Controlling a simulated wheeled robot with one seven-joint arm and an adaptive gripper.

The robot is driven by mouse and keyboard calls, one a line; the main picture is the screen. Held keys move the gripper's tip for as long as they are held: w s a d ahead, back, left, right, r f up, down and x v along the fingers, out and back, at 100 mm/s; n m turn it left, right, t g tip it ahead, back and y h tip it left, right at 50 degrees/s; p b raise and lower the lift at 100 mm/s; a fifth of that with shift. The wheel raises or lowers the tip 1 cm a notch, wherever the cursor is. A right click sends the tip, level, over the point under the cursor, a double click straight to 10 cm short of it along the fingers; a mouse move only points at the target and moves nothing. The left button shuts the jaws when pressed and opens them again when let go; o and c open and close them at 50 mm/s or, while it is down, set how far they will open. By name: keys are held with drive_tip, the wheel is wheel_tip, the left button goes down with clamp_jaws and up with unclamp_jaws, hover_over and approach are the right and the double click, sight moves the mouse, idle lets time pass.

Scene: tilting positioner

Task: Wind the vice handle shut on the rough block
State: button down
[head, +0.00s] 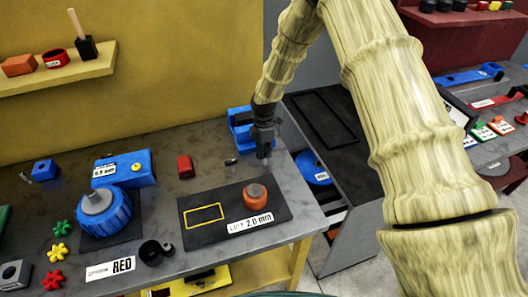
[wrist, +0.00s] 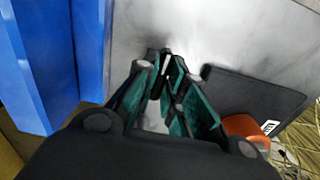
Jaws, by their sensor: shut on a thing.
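The blue vice (head: 239,126) stands at the back right of the grey bench, partly hidden by my arm. A blue body, which looks like the vice, fills the left of the wrist view (wrist: 60,60). My gripper (head: 265,157) points down just in front of the vice. In the wrist view its fingers (wrist: 166,68) close together on a thin pale piece, which seems to be the vice handle (wrist: 165,62); most of it is hidden by the fingers. I cannot make out the rough block between the jaws.
A black mat (head: 235,230) with an orange round part (head: 255,195) lies in front of my gripper. A red block (head: 185,166) and a small dark cylinder (head: 231,161) lie to its left. A blue rotary unit (head: 103,212) stands at the left. An open drawer (head: 330,205) is beyond the bench's right edge.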

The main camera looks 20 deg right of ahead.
drive_tip(key=m+b, duration=0.2)
drive_tip(key=m, duration=0.1)
drive_tip(key=shift+f, duration=0.15)
drive_tip(key=m+b, duration=0.1)
drive_tip(key=m, duration=0.3)
drive_tip(key=shift+b, duration=0.35)
drive_tip(key=m+b, duration=0.1)
drive_tip(key=m, duration=0.2)
drive_tip(key=shift+m, duration=0.4)
drive_tip(key=m+b, duration=0.1)
drive_tip(key=m, duration=0.3)
drive_tip(key=shift+m, duration=0.3)
drive_tip(key=m, duration=0.3)
drive_tip(key=m+b, duration=0.1)
drive_tip(key=m, duration=0.3)
drive_tip(key=shift+w+r, duration=0.1)
drive_tip(key=shift+r, duration=0.1)
drive_tip(key=m, duration=0.3)
drive_tip(key=shift+m, duration=2.2)
